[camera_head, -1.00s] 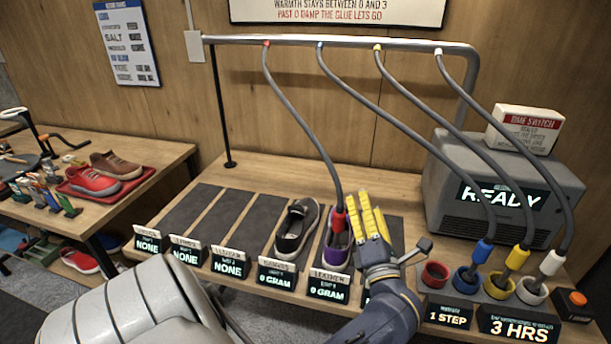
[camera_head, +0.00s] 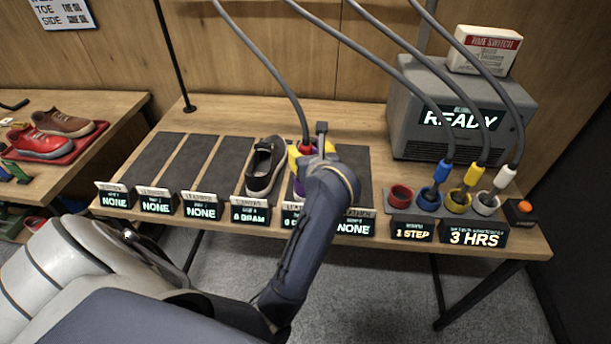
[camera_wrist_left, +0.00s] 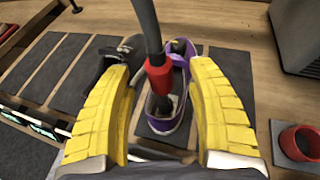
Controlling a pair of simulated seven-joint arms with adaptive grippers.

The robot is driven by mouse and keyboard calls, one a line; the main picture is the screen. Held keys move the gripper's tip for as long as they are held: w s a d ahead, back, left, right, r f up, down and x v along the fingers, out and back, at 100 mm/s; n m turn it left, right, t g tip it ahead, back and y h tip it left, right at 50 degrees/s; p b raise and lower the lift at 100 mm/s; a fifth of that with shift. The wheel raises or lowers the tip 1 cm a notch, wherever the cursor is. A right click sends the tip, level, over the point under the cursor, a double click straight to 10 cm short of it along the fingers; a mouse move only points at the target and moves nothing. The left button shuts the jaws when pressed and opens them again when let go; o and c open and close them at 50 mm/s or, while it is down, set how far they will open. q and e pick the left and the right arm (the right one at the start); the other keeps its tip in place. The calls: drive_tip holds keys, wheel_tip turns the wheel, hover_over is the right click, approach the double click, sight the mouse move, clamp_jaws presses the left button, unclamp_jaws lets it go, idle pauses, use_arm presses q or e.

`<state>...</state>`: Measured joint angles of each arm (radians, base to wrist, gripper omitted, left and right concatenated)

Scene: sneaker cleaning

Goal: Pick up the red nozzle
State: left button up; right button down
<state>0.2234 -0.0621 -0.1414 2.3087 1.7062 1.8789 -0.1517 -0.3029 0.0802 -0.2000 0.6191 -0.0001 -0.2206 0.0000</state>
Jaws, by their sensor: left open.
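The red nozzle (camera_wrist_left: 158,76) hangs on its grey hose and points down into the opening of a purple shoe (camera_wrist_left: 168,125). In the wrist view my left gripper (camera_wrist_left: 160,90) is open, with its yellow fingers on either side of the nozzle and apart from it. In the head view the nozzle (camera_head: 304,149) shows just above my left gripper (camera_head: 308,158), which hides most of the purple shoe. My right gripper is not in view.
A black shoe (camera_head: 265,166) stands on the mat just left. An empty red holder (camera_head: 400,195) sits beside the blue (camera_head: 440,174), yellow (camera_head: 473,176) and white (camera_head: 503,178) nozzles. A grey machine (camera_head: 405,125) stands behind. Empty mats lie to the left.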

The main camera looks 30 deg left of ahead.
use_arm(q)
drive_tip(key=shift+x, duration=1.8)
clamp_jaws()
